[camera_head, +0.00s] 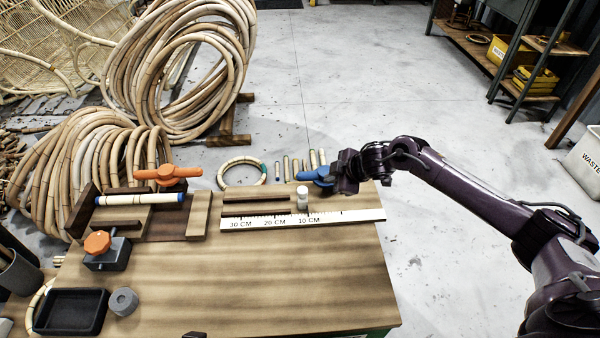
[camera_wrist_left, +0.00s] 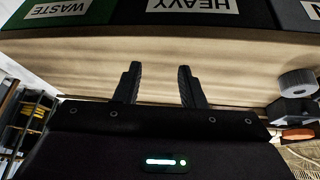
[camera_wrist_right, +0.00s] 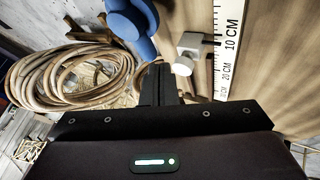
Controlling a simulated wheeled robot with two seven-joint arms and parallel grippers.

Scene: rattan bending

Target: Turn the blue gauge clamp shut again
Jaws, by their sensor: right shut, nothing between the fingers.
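The blue gauge clamp (camera_head: 314,176) is at the table's back right, behind the white ruler (camera_head: 345,216). My right gripper (camera_head: 338,175) is close beside it on its right, partly overlapping it in the head view. In the right wrist view the blue clamp (camera_wrist_right: 132,18) lies just beyond and left of my shut, empty fingertips (camera_wrist_right: 158,68); I cannot tell whether they touch. A pale stop block (camera_head: 302,198) stands at the ruler and also shows in the right wrist view (camera_wrist_right: 189,48). My left gripper (camera_wrist_left: 160,82) is open and empty in the left wrist view, over the table front.
An orange clamp (camera_head: 167,175) and a white rod (camera_head: 138,199) are at the table's back left. An orange-knobbed block (camera_head: 106,252), black tray (camera_head: 72,312) and grey ring (camera_head: 123,301) sit front left. Rattan coils (camera_head: 180,70) stand behind. The table's middle is clear.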

